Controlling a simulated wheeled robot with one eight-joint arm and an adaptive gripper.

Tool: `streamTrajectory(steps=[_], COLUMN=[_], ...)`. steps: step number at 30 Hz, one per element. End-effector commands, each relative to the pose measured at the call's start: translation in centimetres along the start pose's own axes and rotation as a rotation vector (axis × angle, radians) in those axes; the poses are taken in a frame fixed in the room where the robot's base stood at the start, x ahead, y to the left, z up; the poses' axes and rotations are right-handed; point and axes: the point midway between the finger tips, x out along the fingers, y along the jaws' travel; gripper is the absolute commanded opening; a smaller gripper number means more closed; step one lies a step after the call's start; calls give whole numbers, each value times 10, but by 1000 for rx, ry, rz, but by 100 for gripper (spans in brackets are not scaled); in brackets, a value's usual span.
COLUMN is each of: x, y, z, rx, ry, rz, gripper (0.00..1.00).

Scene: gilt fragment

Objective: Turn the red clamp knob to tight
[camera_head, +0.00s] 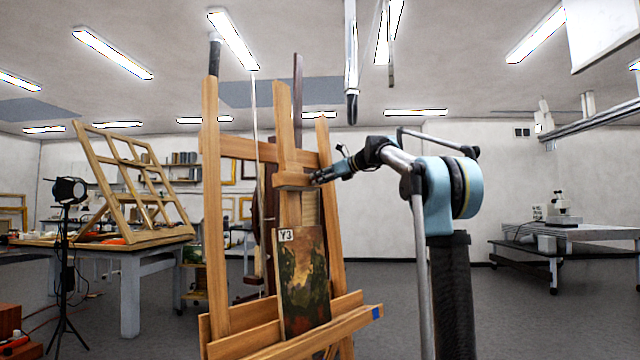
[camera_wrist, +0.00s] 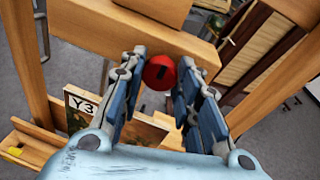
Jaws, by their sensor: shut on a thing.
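The red clamp knob (camera_wrist: 160,73) is a round red knob with a dark slot-like mark that slants a little. In the wrist view it sits on the front of the wooden clamp block, between the fingertips of my gripper (camera_wrist: 161,76). My gripper is shut on the knob, with one blue finger on each side. In the head view my gripper (camera_head: 318,179) reaches the clamp block (camera_head: 291,181) on the easel (camera_head: 211,200); the knob is hidden there. A dark painting (camera_head: 305,285) tagged Y3 stands on the easel's lower ledge, below the block.
The easel's side posts rise on both sides of the block, close to my gripper. A worktable (camera_head: 130,260) with a wooden frame stands at left, beside a lamp on a tripod (camera_head: 68,190). A bench with a microscope (camera_head: 563,208) stands at right. The floor between is clear.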

Motion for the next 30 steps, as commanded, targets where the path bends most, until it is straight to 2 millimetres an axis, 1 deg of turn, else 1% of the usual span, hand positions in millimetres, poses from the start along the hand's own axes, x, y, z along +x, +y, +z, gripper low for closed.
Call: streamTrajectory(steps=[2,3,5,15,19,23,30], x=[0,0,0,-1,-8,-27,-73], y=[-2,-2,-2,-1,-1,-2,-2], z=[-1,-1,-1,0,0,0,-1], rx=[0,0,0,-1,-1,0,1], ry=[1,1,1,1,1,1,2], rz=[-3,-3,-3,-2,-2,-4,-5], gripper=[6,37,50,50,50,50,50])
